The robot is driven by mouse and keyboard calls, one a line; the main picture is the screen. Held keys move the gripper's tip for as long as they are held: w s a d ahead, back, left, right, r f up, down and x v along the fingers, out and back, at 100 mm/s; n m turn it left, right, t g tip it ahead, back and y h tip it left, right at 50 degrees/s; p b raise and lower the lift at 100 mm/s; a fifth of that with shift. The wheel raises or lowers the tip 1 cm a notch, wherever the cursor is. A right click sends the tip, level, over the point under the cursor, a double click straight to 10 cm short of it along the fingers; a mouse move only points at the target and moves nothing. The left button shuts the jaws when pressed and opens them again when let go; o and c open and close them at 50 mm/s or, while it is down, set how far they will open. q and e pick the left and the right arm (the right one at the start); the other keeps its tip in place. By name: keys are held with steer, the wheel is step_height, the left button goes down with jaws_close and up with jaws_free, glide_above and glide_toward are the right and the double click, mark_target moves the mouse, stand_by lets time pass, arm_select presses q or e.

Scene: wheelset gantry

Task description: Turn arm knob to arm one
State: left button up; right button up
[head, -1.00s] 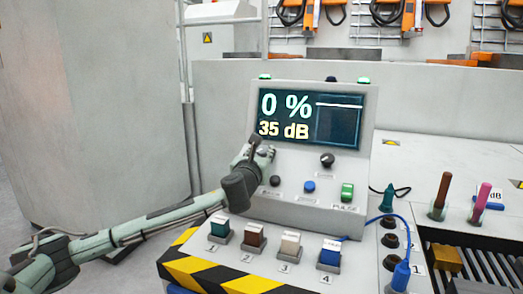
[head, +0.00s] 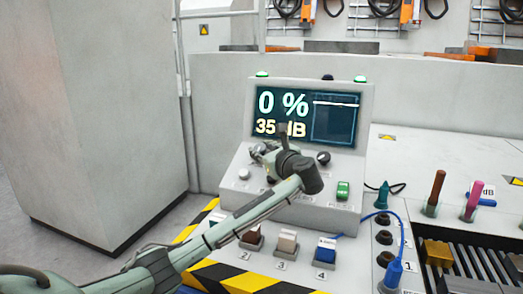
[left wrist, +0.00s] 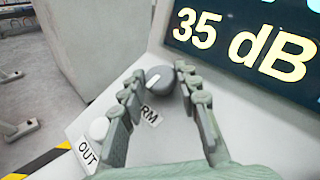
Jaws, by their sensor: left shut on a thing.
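The arm knob (left wrist: 160,80) is dark grey with a white pointer line and sits on the sloped console panel under the screen. In the left wrist view its pointer leans to the upper left, and its label, reading "RM" where visible, is partly covered. My left gripper (left wrist: 162,76) is shut on the knob, one finger on each side. In the head view my left gripper (head: 264,152) reaches the panel's upper left; the wrist and fingers hide the arm knob there. My right gripper is not in view.
The screen (head: 307,117) reads 0 % and 35 dB. A white button (left wrist: 98,128) labelled OUT is beside the left finger. Another dark knob (head: 323,157) and a green switch (head: 343,190) are to the right.

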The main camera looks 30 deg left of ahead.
arm_select(q)
steer(key=shift+n+g, duration=0.3)
steer(key=o, duration=1.1)
steer(key=v, duration=1.2)
steer(key=shift+f, duration=0.1)
